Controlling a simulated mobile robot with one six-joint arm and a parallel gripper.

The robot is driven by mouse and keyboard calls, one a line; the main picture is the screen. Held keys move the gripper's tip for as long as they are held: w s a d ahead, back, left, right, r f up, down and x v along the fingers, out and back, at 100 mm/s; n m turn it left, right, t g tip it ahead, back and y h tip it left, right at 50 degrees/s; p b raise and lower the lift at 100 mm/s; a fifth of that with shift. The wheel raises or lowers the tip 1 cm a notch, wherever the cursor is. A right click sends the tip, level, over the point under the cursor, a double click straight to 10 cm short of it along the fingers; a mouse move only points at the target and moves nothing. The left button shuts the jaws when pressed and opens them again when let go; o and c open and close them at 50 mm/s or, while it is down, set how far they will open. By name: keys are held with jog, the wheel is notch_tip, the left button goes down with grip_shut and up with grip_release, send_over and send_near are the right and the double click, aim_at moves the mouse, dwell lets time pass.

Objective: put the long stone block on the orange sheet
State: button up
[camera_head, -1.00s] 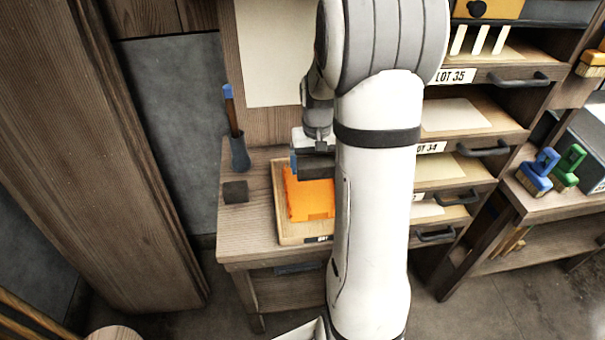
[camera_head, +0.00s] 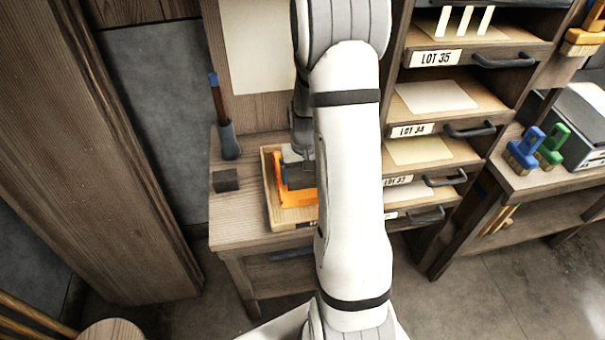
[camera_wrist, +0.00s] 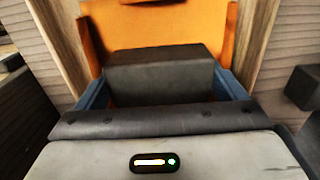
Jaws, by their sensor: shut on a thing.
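The long stone block (camera_wrist: 160,72) is dark grey and sits between the blue fingers of my gripper (camera_wrist: 160,97) in the wrist view. My gripper is shut on it. In the head view the block (camera_head: 299,178) is over the orange sheet (camera_head: 297,199), partly hidden by my arm. The orange sheet lies in a shallow wooden tray (camera_head: 270,217) on the bench. The sheet also shows beyond the block in the wrist view (camera_wrist: 165,25). I cannot tell whether the block touches the sheet.
A short dark block (camera_head: 226,180) stands on the bench left of the tray. A blue-tipped tool in a dark holder (camera_head: 230,142) stands behind it. A rack of labelled shelves (camera_head: 440,130) is to the right. Blue (camera_head: 524,150) and green (camera_head: 553,147) brushes stand on the right-hand bench.

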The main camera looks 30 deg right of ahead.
aim_at(304, 173)
jog(key=shift+f, duration=0.1)
jog(key=o, duration=1.1)
notch_tip(304, 173, up, 12)
jog(key=s+a+r+n+t, duration=0.1)
jog(key=s+a+r, duration=0.2)
jog(key=s, duration=0.3)
jog(key=s+a+r+n+t, duration=0.1)
jog(key=s+a+r, duration=0.2)
jog(key=s+a, duration=0.3)
jog(key=s+a+r+n, duration=0.1)
jog(key=s+a+r, duration=0.2)
jog(key=s+a, duration=0.2)
jog(key=shift+s+t, duration=0.4)
jog(key=shift+s, duration=0.1)
